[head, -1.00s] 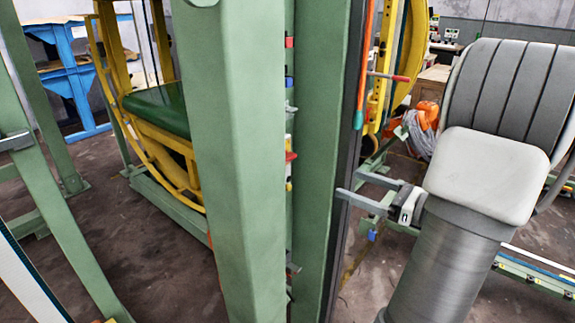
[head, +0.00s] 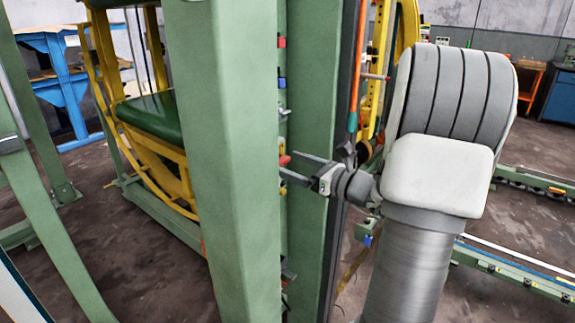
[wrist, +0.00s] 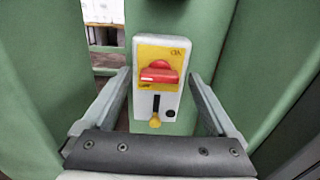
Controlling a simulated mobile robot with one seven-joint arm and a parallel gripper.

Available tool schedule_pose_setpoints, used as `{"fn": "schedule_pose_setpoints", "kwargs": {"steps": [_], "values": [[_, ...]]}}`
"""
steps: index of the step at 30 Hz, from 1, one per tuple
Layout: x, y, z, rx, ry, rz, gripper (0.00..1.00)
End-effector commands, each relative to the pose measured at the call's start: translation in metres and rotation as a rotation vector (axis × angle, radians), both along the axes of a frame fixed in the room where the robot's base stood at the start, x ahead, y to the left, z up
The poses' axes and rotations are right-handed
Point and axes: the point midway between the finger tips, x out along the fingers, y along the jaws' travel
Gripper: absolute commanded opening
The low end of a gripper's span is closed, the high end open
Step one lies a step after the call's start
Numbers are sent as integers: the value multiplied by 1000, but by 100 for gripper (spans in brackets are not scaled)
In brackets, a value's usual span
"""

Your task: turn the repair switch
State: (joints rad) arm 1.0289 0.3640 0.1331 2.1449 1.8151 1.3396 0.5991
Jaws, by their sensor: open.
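The repair switch is a red knob (wrist: 160,73) on a yellow plate (wrist: 165,55) at the top of a narrow light-grey box (wrist: 144,105). In the head view only a bit of red (head: 284,160) shows at the green post's edge; the box is mostly hidden. My gripper (wrist: 160,80) is open and empty, with one finger on either side of the box in the wrist view. In the head view my gripper (head: 288,164) points left, its fingertips close to the red knob. I cannot tell whether they touch the box.
A broad green post (head: 225,160) stands left of the switch and a second green post (head: 308,100) stands behind my gripper, leaving a narrow gap. A yellow frame with a green top (head: 150,115) is behind at the left. The floor (head: 120,270) at lower left is mostly bare.

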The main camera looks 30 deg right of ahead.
Motion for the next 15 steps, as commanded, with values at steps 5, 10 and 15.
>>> {"fn": "schedule_pose_setpoints", "kwargs": {"steps": [5,10,15], "values": [[10,4,0,1,0,1,92],[11,4,0,1,0,0,92],[10,4,0,1,0,0,78]]}}
